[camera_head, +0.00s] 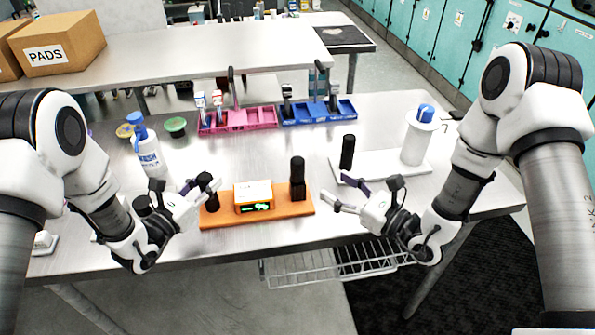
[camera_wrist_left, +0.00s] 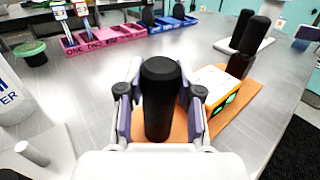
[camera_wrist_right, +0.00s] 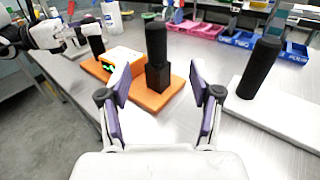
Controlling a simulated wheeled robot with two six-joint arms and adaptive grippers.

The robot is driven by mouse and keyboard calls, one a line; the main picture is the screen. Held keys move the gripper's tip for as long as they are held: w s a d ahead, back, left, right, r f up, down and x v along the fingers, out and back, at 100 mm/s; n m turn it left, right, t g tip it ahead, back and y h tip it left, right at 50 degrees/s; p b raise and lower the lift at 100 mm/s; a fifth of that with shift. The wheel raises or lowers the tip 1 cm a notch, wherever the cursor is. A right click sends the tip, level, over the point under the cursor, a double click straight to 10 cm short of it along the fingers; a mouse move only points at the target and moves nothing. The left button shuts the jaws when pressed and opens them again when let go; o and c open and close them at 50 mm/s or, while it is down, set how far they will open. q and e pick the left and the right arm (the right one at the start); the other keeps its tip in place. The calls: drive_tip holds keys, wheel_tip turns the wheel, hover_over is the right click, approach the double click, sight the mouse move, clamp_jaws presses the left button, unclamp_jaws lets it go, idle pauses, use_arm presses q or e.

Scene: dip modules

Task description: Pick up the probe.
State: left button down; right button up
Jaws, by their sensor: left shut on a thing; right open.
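A black, round-topped cylinder, apparently the probe (camera_wrist_left: 160,100), stands upright between the fingers of my left gripper (camera_wrist_left: 162,108). In the head view my left gripper (camera_head: 207,188) is at the left end of an orange board (camera_head: 275,219), shut on this probe (camera_head: 212,203). I cannot tell whether its lower end touches the board. A white and orange meter box (camera_head: 252,193) with a green display sits mid-board. A similar black cylinder (camera_head: 297,166) stands in a square black block at the board's right end. My right gripper (camera_head: 345,194) is open and empty, right of the board.
A white board (camera_head: 385,172) carries another black cylinder (camera_head: 347,150) and a white cylinder (camera_head: 417,143) with a blue top. Pink (camera_head: 238,120) and blue (camera_head: 318,111) trays stand behind. A blue-capped bottle (camera_head: 147,150) stands at left. A wire rack (camera_head: 335,264) hangs below the front edge.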

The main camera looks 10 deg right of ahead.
sight(303, 169)
drive_tip(key=x, duration=1.1)
drive_tip(key=shift+a, duration=0.6)
clamp_jaws()
